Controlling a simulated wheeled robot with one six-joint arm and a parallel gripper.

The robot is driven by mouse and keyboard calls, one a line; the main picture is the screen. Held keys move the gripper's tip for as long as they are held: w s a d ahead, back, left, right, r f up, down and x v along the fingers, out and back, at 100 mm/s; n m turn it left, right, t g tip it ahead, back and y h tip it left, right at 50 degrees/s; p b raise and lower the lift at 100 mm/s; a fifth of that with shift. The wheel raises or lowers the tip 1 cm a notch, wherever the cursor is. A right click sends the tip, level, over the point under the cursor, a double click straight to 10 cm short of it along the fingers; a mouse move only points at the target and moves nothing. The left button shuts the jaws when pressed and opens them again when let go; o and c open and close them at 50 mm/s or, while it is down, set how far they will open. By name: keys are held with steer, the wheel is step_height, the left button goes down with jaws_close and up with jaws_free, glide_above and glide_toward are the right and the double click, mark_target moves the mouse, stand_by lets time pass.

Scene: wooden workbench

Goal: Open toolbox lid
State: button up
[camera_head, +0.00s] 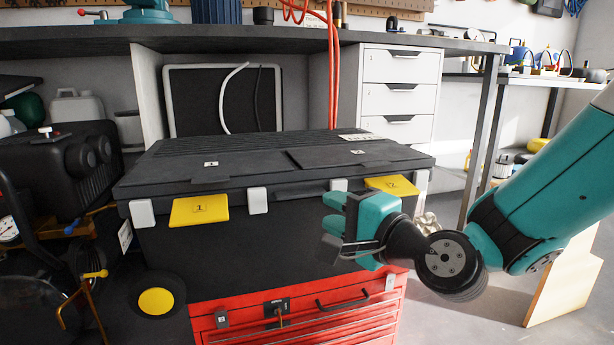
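A black toolbox (250,228) stands on a red drawer cabinet in the middle. Its dark lid (240,165) lies down on the box, and I see no gap along its front edge. A yellow latch marked 1 (199,210) is at the left of the front edge; a yellow latch marked 2 (392,186) is at the right and looks tilted outward. White clips sit beside the latches. My teal gripper (331,222) is in front of the toolbox's right part, below the lid edge and latch 2. Its fingers point left and appear empty; their spacing is unclear.
The red drawer cabinet (300,320) is under the toolbox. A dark workbench (290,38) runs behind, with white drawers (399,80) below it. Black machinery (60,165) crowds the left side. Red cables (334,85) hang behind the lid. Floor at the right is partly free.

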mark_target(305, 196)
steer(key=x, duration=0.7)
steer(key=shift+w+p, duration=0.15)
steer(key=shift+p, duration=0.2)
jaws_close()
